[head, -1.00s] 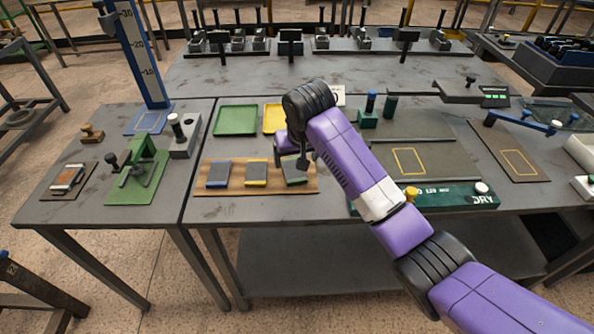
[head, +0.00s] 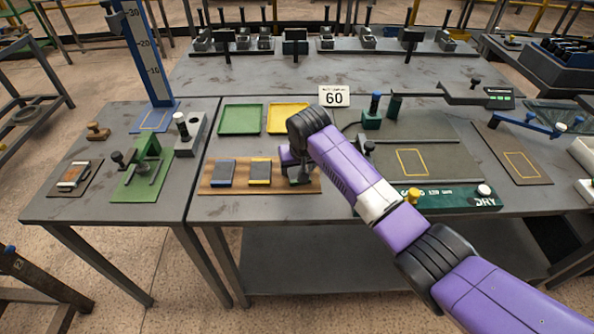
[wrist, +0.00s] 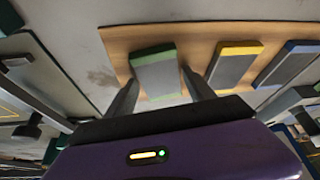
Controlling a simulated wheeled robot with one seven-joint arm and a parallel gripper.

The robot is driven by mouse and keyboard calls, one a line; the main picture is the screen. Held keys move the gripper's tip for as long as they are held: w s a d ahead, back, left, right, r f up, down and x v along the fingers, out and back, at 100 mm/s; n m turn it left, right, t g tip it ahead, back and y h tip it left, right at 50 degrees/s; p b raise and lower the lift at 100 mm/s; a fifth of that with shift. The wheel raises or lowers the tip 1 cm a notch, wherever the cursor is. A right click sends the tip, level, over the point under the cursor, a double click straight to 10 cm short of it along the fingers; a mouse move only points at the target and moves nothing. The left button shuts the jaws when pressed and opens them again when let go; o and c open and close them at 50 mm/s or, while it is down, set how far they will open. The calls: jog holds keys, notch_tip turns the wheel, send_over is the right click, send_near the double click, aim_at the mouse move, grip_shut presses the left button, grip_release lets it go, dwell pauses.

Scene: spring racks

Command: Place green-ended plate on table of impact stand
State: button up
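The green-ended plate, grey with green ends, lies on a wooden board (head: 243,190). In the wrist view the plate (wrist: 157,75) lies ahead of my fingers, roughly lined up with the gap. My gripper (wrist: 160,78) is open and empty, with one finger toward each long side of the plate; I cannot tell whether the tips touch it. In the head view my gripper (head: 300,176) is low over the board's right end and mostly hides that plate. The impact stand has a blue scaled column (head: 146,62) and a blue table (head: 145,124) with a yellow outline, at the left.
A blue-ended plate (head: 222,173) and a yellow-ended plate (head: 260,172) lie left of my gripper. Behind them are a green tray (head: 241,119) and a yellow tray (head: 288,118). A green fixture (head: 143,175) and a grey block (head: 189,135) stand near the impact stand.

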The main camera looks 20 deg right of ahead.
grip_shut()
jog(key=shift+r, duration=0.1)
jog(key=shift+r, duration=0.1)
